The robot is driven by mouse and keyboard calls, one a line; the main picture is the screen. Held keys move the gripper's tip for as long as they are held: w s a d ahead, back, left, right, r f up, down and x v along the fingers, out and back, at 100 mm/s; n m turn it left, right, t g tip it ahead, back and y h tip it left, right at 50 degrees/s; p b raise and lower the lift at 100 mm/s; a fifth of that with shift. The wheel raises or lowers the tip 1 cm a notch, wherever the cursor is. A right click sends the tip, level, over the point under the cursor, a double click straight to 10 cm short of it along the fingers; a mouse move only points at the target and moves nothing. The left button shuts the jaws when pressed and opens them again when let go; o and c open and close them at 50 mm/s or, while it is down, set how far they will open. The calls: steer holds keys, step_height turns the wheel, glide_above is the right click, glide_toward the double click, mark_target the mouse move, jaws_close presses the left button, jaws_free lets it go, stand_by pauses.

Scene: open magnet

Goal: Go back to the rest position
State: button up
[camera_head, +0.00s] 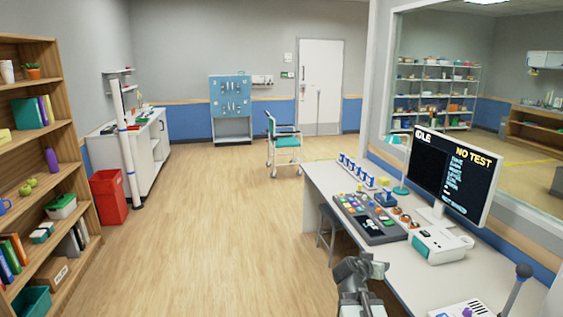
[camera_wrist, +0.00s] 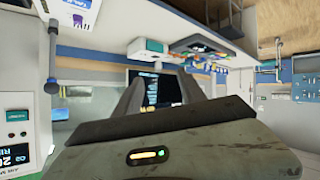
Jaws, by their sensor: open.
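My gripper (camera_wrist: 158,95) shows in the wrist view with its two fingers apart and nothing between them. Beyond the fingers is the dark monitor (camera_wrist: 160,88), and that view is turned over. In the head view my arm (camera_head: 360,285) rises at the bottom, beside the front edge of the white desk (camera_head: 425,285); the fingertips are hard to make out there. The monitor (camera_head: 450,175) stands on the desk and reads "IDLE" and "NO TEST". A control panel (camera_head: 370,220) with coloured buttons lies on the desk ahead of my arm.
A white and teal box (camera_head: 440,247) and a microphone-like stick (camera_head: 517,290) stand on the desk at right. A stool (camera_head: 327,230) is by the desk's left end. The wooden floor (camera_head: 210,230) is clear in the middle. A shelf (camera_head: 75,150) lines the left side.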

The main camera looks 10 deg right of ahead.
steer(key=s+a+f+n+g+y, duration=0.2)
steer(key=a+f+y, duration=0.35)
steer(key=a, duration=0.85)
steer(key=s+a+f+n+g+y, duration=0.4)
steer(key=s+a+f+n+g, duration=0.1)
steer(key=s+a, duration=0.6)
step_height(320, 180, down, 2)
steer(key=shift+a+g, duration=0.5)
steer(key=shift+a, duration=0.1)
